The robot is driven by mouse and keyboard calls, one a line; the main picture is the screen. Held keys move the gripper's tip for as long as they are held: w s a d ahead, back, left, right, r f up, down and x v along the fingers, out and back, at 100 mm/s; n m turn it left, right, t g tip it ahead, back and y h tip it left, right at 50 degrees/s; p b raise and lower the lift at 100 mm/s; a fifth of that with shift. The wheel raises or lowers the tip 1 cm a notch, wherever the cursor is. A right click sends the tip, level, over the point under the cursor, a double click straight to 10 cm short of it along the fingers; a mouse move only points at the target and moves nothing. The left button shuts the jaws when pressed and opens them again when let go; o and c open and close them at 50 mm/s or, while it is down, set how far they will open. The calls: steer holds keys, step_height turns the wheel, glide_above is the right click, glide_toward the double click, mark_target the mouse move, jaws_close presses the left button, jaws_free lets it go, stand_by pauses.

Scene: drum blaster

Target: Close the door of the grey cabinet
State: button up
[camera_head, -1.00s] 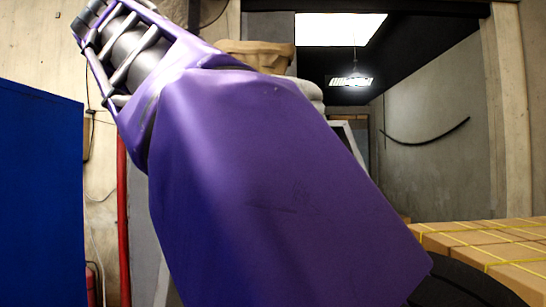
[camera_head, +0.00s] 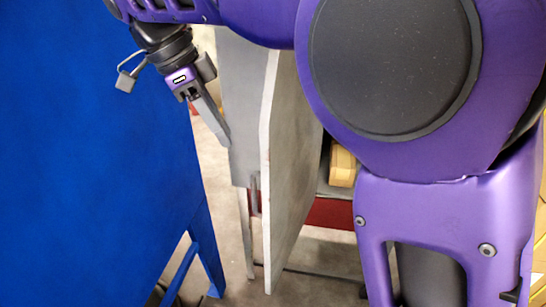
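In the head view a light grey upright panel (camera_head: 292,160), seen nearly edge-on, stands in the middle; it looks like the open door of the grey cabinet. A flat grey face (camera_head: 243,110) just left of it seems to belong to the same cabinet; a dark vertical handle-like bar shows low by its edge. My gripper (camera_head: 222,138) points down at upper left, between the blue panel and the grey face. Its fingertips are close to the grey face; I cannot tell whether they touch it. Its finger opening is not clear. My purple arm hides the cabinet's upper part.
A large blue panel (camera_head: 90,150) with blue legs fills the left, close to my gripper. A narrow strip of concrete floor (camera_head: 225,215) shows between it and the cabinet. A cardboard box (camera_head: 342,165) and a red strip (camera_head: 330,213) lie behind the grey panel.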

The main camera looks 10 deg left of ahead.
steer(key=b+x, duration=0.3)
steer(key=x, duration=1.4)
steer(key=shift+f, duration=0.25)
steer(key=shift+c, duration=0.3)
jaws_close()
stand_by(0.5)
